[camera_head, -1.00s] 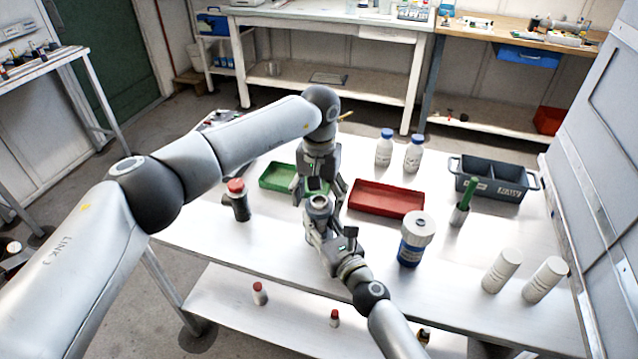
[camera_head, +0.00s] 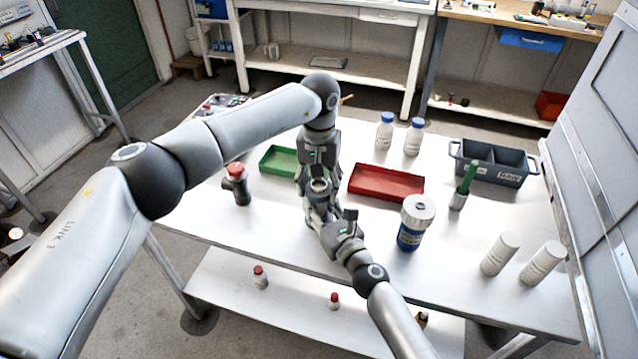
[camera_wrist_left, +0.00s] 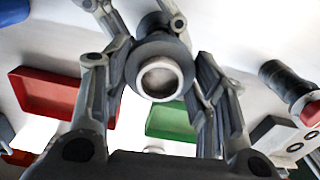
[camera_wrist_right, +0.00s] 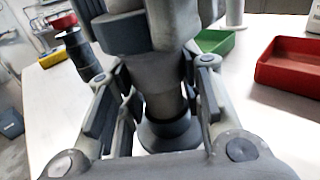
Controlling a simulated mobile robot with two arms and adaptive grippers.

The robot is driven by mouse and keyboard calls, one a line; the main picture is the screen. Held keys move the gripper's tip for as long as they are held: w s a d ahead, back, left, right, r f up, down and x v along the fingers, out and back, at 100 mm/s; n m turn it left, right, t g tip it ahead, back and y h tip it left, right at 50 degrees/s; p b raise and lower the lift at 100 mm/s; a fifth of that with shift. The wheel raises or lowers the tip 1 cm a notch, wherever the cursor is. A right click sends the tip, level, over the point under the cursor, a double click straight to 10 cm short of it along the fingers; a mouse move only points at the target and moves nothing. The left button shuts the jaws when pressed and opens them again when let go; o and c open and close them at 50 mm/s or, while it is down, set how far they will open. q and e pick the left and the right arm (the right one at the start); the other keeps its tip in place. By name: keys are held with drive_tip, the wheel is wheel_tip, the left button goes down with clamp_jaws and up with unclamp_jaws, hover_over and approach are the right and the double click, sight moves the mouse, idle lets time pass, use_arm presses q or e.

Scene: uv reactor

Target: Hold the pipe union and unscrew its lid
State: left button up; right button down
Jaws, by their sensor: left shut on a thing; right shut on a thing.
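The pipe union (camera_head: 319,186) is upright between my two grippers, above the near-middle part of the table. Only part of it shows in the head view. In the left wrist view its end is a pale ring inside a dark collar (camera_wrist_left: 160,78). In the right wrist view a grey pipe body runs down to a dark flared end (camera_wrist_right: 168,135). My left gripper (camera_head: 313,176) reaches down from above and is shut on the union's upper part, probably the lid. My right gripper (camera_head: 321,203) comes from the near side and is shut on its body. The fingers hide the lid's joint.
A dark fitting with a red cap (camera_head: 237,186) stands to the left. A green tray (camera_head: 275,158) and a red tray (camera_head: 386,195) lie close behind the grippers. Two white bottles (camera_head: 497,254) stand front right.

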use_arm(q)
drive_tip(key=n, duration=1.3)
drive_tip(key=shift+n, duration=0.3)
drive_tip(key=n, duration=0.7)
drive_tip(key=shift+n, duration=0.3)
drive_tip(key=n, duration=0.3)
drive_tip(key=shift+r, duration=0.1)
drive_tip(key=n, duration=0.7)
drive_tip(key=shift+n, duration=0.4)
drive_tip(key=n, duration=0.7)
drive_tip(key=shift+n, duration=0.3)
drive_tip(key=n, duration=0.4)
drive_tip(key=shift+n, duration=0.3)
drive_tip(key=n, duration=1)
drive_tip(key=shift+n, duration=0.4)
drive_tip(key=n, duration=0.4)
drive_tip(key=shift+r+n, duration=0.1)
drive_tip(key=shift+n, duration=0.2)
drive_tip(key=n, duration=0.3)
